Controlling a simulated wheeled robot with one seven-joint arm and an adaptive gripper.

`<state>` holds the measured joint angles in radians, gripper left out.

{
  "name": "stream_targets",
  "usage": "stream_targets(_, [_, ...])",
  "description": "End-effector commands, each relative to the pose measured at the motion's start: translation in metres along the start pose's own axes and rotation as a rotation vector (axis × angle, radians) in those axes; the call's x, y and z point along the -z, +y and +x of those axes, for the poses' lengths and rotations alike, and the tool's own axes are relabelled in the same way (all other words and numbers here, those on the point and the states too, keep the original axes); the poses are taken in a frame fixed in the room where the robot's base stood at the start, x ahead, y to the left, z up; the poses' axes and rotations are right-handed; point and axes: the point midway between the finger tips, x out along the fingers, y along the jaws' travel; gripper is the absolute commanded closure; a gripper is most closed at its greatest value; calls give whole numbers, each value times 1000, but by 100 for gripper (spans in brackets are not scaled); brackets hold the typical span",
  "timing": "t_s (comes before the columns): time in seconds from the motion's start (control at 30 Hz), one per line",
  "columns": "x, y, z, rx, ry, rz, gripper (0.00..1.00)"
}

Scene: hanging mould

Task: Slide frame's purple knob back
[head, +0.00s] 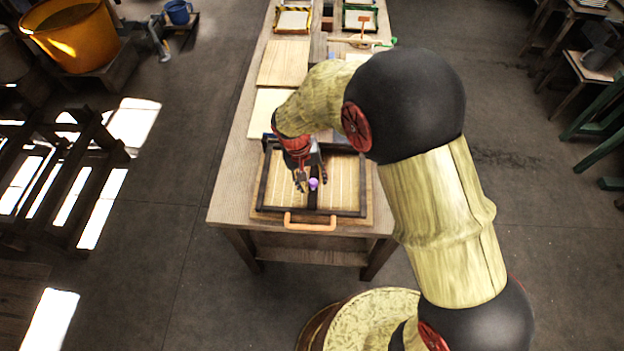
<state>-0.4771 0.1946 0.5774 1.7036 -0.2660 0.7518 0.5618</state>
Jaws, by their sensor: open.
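The frame (266,178) is a dark rectangle lying on a wooden board near the front end of the long table. A small purple knob (313,184) stands on a dark bar inside the frame, right of its middle line. An orange handle (310,226) is at the frame's front edge. My gripper (306,184) points down over the frame, its fingers close to the knob on the left and behind. It is open. I cannot tell whether a finger touches the knob.
The wooden table (228,200) runs away from me, with pale boards (284,64) behind the frame and small framed items at the far end. A large orange tub (72,38) and dark racks stand left. Stools stand right. Floor on both sides is open.

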Motion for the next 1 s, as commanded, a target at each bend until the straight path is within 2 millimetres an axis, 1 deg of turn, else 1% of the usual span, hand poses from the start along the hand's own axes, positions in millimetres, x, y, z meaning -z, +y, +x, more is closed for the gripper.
stream_targets(0.07, [0, 0, 0, 0, 0, 0, 62])
stream_targets(0.73, [0, 0, 0, 0, -1, 0, 100])
stream_targets(1.0, [0, 0, 0, 0, -1, 0, 100])
